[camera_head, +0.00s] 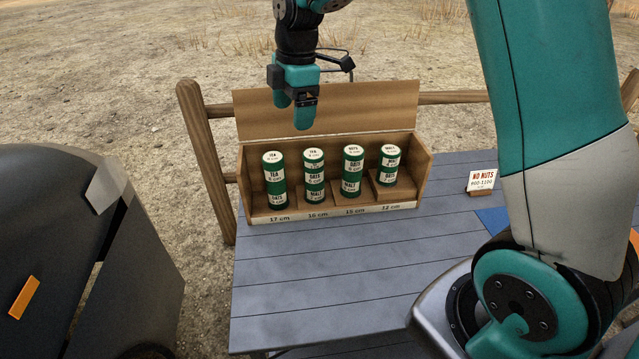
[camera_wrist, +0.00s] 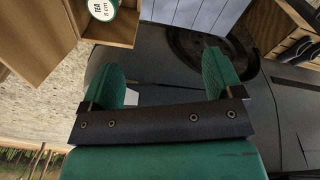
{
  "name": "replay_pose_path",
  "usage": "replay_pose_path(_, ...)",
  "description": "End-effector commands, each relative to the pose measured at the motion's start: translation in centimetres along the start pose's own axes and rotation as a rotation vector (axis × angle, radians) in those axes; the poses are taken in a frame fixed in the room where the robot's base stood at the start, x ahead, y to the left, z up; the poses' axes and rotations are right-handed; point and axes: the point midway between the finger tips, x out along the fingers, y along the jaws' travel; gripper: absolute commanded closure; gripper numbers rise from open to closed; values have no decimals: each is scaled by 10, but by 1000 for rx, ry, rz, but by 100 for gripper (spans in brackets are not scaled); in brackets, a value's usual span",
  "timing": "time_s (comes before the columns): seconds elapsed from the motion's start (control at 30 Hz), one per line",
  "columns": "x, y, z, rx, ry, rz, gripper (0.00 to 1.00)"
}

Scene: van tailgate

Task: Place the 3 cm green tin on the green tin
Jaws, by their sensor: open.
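Several stacks of green tins with white labels stand upright in a wooden box on the table: the far left stack (camera_head: 275,182), the second (camera_head: 314,178), the third (camera_head: 352,172) and the shorter right stack (camera_head: 388,167). I cannot tell which tin is the 3 cm one; most labels are too small to read. My gripper (camera_head: 293,113) is open and empty, above the box's left half and apart from the tins. Its fingers also show in the wrist view (camera_wrist: 162,76), with nothing between them. A tin top reading TEA 8 cm (camera_wrist: 103,9) shows there at the upper left.
The wooden box (camera_head: 335,110) has a raised back board and a front strip (camera_head: 335,213) marked 17, 16, 15 and 12 cm. A NO NUTS sign (camera_head: 482,181) stands to the right. The grey table (camera_head: 310,270) is clear in front. A wooden fence (camera_head: 205,150) stands behind.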

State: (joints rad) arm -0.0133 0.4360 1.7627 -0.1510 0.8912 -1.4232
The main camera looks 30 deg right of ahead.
Motion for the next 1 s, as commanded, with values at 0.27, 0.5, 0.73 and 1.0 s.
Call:
replay_pose_path(0.27,-49,-181,-92,581,165,-52,14)
replay_pose_path(0.5,-48,-278,-111,890,223,-152,14)
replay_pose_path(0.73,-46,-291,-112,943,226,-172,14)
replay_pose_path(1.0,-46,-290,-112,942,226,-171,14)
